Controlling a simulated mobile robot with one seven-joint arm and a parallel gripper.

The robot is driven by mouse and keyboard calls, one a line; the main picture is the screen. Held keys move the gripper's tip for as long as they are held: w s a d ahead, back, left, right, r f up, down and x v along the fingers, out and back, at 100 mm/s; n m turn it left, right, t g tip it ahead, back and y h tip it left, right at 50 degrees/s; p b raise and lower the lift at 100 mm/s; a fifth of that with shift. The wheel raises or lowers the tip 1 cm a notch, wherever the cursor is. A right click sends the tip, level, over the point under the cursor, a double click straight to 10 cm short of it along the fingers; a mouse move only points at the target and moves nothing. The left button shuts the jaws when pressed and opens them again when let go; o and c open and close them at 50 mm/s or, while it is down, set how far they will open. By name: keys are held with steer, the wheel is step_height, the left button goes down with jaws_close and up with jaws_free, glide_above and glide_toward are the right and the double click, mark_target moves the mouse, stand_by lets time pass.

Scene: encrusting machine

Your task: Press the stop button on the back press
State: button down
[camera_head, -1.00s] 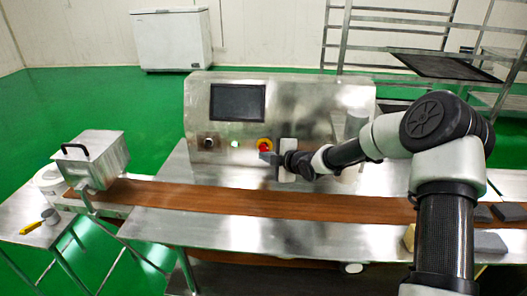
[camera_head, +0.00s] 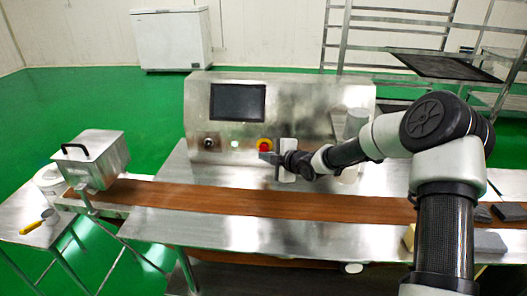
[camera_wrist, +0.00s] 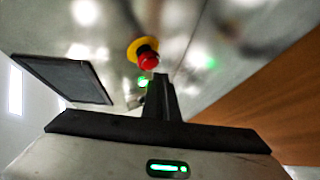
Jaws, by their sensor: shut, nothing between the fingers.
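The back press (camera_head: 300,100) is a steel cabinet behind the belt, with a dark screen (camera_head: 238,102) on its front. Its red stop button (camera_head: 264,144) on a yellow ring sits below and right of the screen, and a lit green button (camera_head: 235,144) is to its left. My gripper (camera_head: 266,157) is shut and empty, its tip just below the stop button. In the wrist view the red stop button (camera_wrist: 149,62) is beyond the tip of my shut fingers (camera_wrist: 162,80). I cannot tell whether they touch.
A brown conveyor belt (camera_head: 250,202) runs across the steel table below my arm. A metal hopper box (camera_head: 92,158) stands at the left. A rack (camera_head: 400,40) stands behind at right, and a white freezer (camera_head: 171,38) is against the wall.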

steer(key=shift+w, duration=0.15)
stand_by(0.4)
steer(key=shift+w, duration=0.25)
steer(key=shift+w, duration=0.45)
stand_by(0.7)
steer(key=shift+s, duration=0.2)
steer(key=shift+s+b, duration=0.5)
steer(key=shift+s, duration=0.2)
steer(key=s+b, duration=0.3)
steer(key=s, duration=0.2)
steer(key=shift+a, duration=0.1)
